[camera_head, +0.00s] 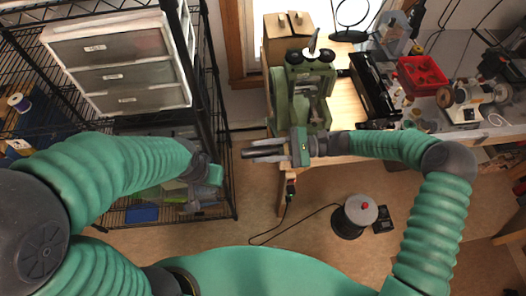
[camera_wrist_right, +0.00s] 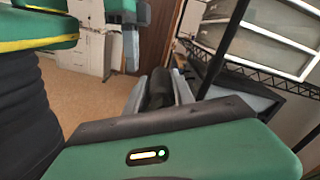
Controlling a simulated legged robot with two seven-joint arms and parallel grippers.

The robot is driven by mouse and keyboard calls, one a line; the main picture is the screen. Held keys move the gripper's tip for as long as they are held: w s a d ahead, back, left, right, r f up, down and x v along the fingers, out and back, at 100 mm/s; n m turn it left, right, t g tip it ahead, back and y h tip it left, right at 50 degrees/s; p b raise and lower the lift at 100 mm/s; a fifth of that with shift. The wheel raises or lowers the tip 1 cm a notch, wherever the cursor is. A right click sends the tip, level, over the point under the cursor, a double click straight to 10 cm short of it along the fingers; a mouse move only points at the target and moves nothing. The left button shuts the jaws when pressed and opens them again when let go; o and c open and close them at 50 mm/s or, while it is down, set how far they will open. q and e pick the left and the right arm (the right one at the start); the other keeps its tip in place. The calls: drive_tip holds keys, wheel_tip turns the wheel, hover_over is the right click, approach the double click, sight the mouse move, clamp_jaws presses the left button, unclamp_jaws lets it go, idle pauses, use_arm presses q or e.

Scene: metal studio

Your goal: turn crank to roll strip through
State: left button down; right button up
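The green rolling mill (camera_head: 302,92) stands at the left end of the workbench in the head view, with a dark gauge-like top and two black knobs. My right gripper (camera_head: 258,150) is in front of the mill, its grey fingers pointing left. A black crank handle (camera_head: 246,152) lies between them and sticks out past the tips. In the right wrist view, the fingers flank the black handle (camera_wrist_right: 158,88) closely on both sides. The crank arm is hidden. I cannot make out the strip. My left gripper (camera_head: 203,178) hangs by the wire shelf, its fingers unclear.
A black wire shelf (camera_head: 222,150) with a drawer unit (camera_head: 125,70) stands at the left. The bench holds a red bin (camera_head: 422,74) and a grinder-like machine (camera_head: 468,100) further right. A spool (camera_head: 355,214) with a cable stands on the floor.

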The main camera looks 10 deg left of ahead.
drive_tip(key=o, duration=0.4)
drive_tip(key=shift+w+f, duration=0.2)
drive_tip(key=shift+w, duration=0.15)
drive_tip(key=shift+w+a, duration=0.1)
drive_tip(key=shift+a, duration=0.05)
drive_tip(key=shift+s+r, duration=0.1)
drive_tip(key=shift+s, duration=0.15)
drive_tip(key=shift+d, duration=0.35)
use_arm(q)
drive_tip(key=b+x, duration=0.5)
drive_tip(key=shift+s+f, duration=0.2)
drive_tip(key=shift+f, duration=0.1)
use_arm(e)
drive_tip(key=v, duration=1.6)
drive_tip(key=shift+w, duration=0.45)
use_arm(q)
drive_tip(key=shift+a, duration=0.1)
